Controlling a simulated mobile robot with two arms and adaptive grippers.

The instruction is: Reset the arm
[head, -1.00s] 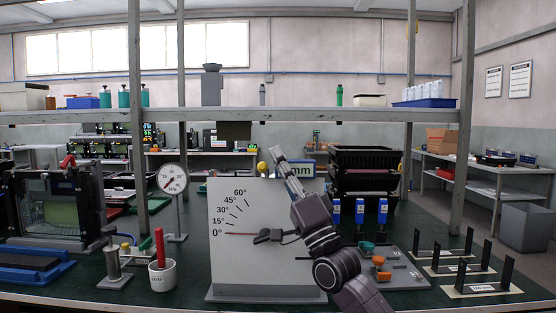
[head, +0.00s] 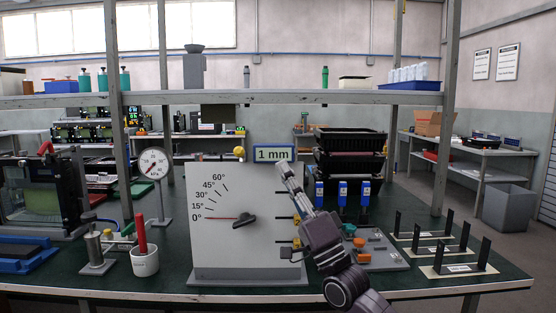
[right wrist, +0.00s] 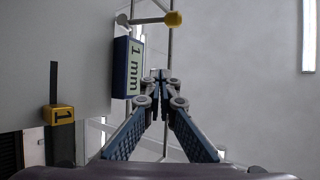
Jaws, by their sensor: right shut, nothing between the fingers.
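My right gripper (head: 281,166) is raised in front of the right edge of a white dial panel (head: 215,255), its fingers pointing up and slightly left. In the right wrist view its fingertips (right wrist: 160,76) are together with nothing between them. The panel's black knob (head: 243,220) lies beside a red line at the 0° mark. A blue-framed "1 mm" sign (head: 273,153) stands above the panel's right end; it also shows left of the fingers in the right wrist view (right wrist: 134,68). My left gripper is not in view.
Yellow tags (head: 297,241) sit at the panel's right edge, partly behind my right arm. A grey board with orange and green knobs (head: 388,262) and a rack of black posts (head: 462,268) stand to the right. A white cup (head: 145,264) and a gauge (head: 153,163) stand left.

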